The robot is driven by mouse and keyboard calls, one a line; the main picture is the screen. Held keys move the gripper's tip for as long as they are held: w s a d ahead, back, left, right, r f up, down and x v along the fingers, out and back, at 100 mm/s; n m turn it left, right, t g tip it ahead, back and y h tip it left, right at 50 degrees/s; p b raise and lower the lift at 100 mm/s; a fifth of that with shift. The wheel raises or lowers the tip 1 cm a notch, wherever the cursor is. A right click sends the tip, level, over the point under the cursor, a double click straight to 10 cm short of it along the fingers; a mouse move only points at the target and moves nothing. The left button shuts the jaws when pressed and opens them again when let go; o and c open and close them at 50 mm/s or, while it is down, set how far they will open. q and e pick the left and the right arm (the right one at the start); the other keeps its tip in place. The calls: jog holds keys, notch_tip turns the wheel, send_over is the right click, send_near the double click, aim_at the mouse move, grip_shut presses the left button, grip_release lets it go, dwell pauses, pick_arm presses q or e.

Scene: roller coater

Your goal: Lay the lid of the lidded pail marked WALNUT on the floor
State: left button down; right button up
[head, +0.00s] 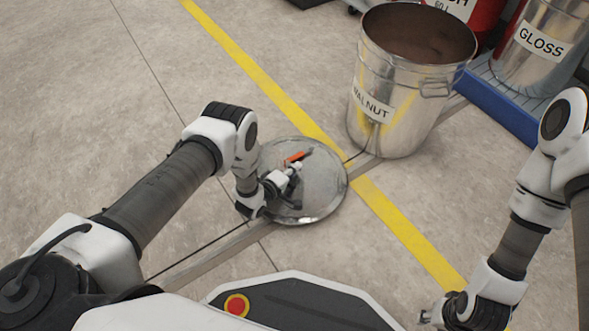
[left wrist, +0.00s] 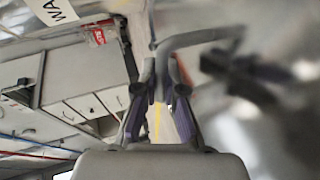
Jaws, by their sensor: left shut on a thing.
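The WALNUT pail (head: 412,88) is a shiny metal bucket standing upright on the floor, its top open and brown inside. Part of its label (left wrist: 52,10) shows at the top of the left wrist view. The round, mirror-like lid (head: 318,203) is apart from the pail, to its lower left, over the floor by the yellow line. My left gripper (head: 281,183) is at the lid, and its fingers (left wrist: 160,98) are shut on the lid. Reflections blur the grip, and I cannot tell if the lid touches the floor. My right gripper (head: 438,316) is at the bottom right, away from both.
A GLOSS pail (head: 541,45) and a red container (head: 474,18) stand behind at the upper right, near a blue-edged platform (head: 505,112). A yellow line (head: 405,228) crosses the floor. The concrete floor (head: 100,120) at left is clear. Cabinets (left wrist: 65,85) show in the left wrist view.

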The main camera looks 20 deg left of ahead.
pick_arm(q)
jog(key=shift+f+b, duration=0.7)
jog(key=shift+f, duration=0.15)
jog(key=c, duration=1.2)
grip_release()
jog(key=shift+r, duration=0.1)
jog(key=v, duration=1.2)
